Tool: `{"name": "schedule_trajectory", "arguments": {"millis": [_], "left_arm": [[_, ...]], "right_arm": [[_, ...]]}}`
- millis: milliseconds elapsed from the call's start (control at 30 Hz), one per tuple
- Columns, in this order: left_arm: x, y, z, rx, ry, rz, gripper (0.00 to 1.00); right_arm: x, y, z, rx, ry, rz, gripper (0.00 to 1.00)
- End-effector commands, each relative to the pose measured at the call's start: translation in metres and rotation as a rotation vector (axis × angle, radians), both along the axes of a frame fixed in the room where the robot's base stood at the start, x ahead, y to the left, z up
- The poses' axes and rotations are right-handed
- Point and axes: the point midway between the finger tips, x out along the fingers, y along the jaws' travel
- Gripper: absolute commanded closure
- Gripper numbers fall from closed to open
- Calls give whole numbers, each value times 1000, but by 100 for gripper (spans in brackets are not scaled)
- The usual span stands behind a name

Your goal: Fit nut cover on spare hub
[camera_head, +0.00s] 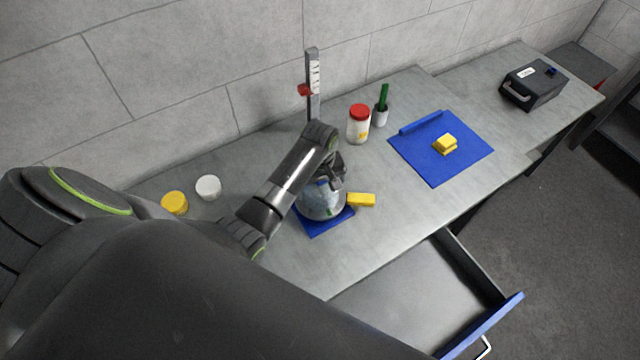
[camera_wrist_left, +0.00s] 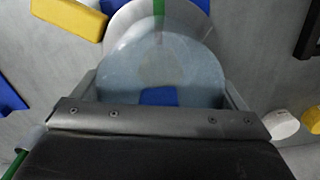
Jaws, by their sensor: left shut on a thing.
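My left gripper (camera_head: 331,178) is over a round grey hub (camera_head: 325,214) on a small blue mat (camera_head: 318,229). In the left wrist view its jaws (camera_wrist_left: 160,98) are shut on a translucent pale-blue round piece (camera_wrist_left: 160,72), which looks like the nut cover. Behind this piece a pale disc with a green stripe (camera_wrist_left: 160,8), which looks like the hub, shows at the top. The cover overlaps the hub in both views; I cannot tell whether they touch. The gripper hides part of the hub in the head view. My right gripper is not in view.
A yellow block (camera_head: 361,200) lies beside the hub. Yellow (camera_head: 174,203) and white (camera_head: 208,187) round pieces are left. A scale post (camera_head: 314,85), red-lidded jar (camera_head: 358,125) and green-handled brush (camera_head: 383,100) stand behind. A blue mat (camera_head: 430,160) lies right. A drawer (camera_head: 420,295) is open in front.

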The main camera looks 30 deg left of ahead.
Motion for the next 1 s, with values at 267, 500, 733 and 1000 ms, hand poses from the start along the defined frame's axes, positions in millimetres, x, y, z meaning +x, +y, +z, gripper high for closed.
{"name": "schedule_trajectory", "arguments": {"millis": [267,500,733,1000], "left_arm": [[0,0,-6,0,1,0,30],[0,0,-6,0,1,0,0],[0,0,5,0,0,0,0],[0,0,26,0,-1,0,0]], "right_arm": [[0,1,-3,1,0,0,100],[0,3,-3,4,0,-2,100],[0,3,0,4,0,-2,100],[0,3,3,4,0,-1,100]]}}
